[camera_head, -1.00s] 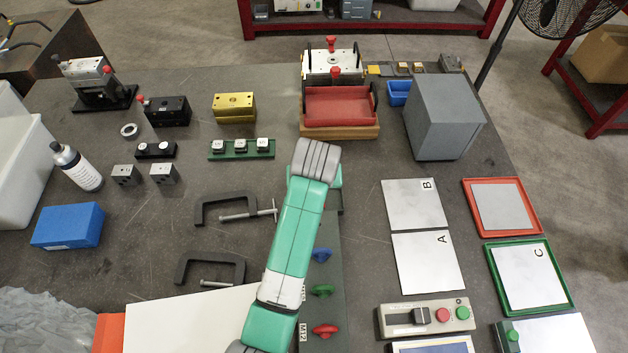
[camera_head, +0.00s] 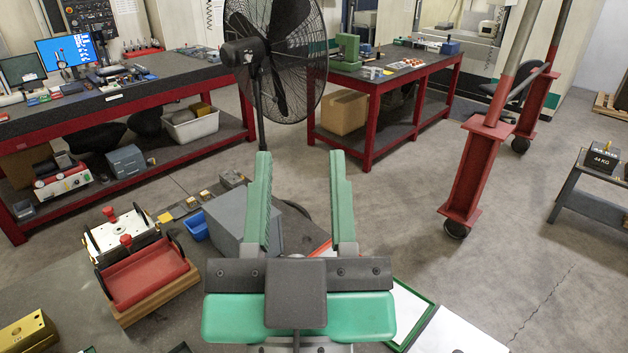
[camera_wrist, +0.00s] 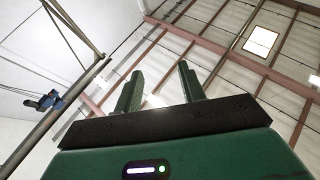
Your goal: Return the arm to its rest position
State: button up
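My gripper (camera_head: 302,200) stands upright in the middle of the head view, above the right part of the worktable. Its two green fingers point up and are wide apart, with nothing between them. The wrist view also shows my gripper (camera_wrist: 160,92) open and empty, with its fingers pointing towards the ceiling. My arm below the gripper is mostly hidden behind the gripper body.
On the worktable are a red tray (camera_head: 145,275), a grey block (camera_head: 228,222), a blue bin (camera_head: 197,228) and a gold block (camera_head: 28,336). A fan (camera_head: 275,60) stands behind my gripper. Red-framed benches (camera_head: 390,90) and a red gantry (camera_head: 478,172) stand beyond open floor.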

jog(key=shift+t+h, duration=0.4)
jog(key=shift+t, duration=0.2)
jog(key=s+r, duration=0.1)
jog(key=s+d+r, duration=0.1)
jog(key=s, duration=0.1)
jog(key=shift+d+r, duration=0.15)
jog(key=shift+d, duration=0.05)
notch_tip(320, 180, up, 18)
jog(key=p, duration=1.7)
jog(key=shift+a+m+p, duration=0.15)
jog(key=shift+m+p, duration=0.15)
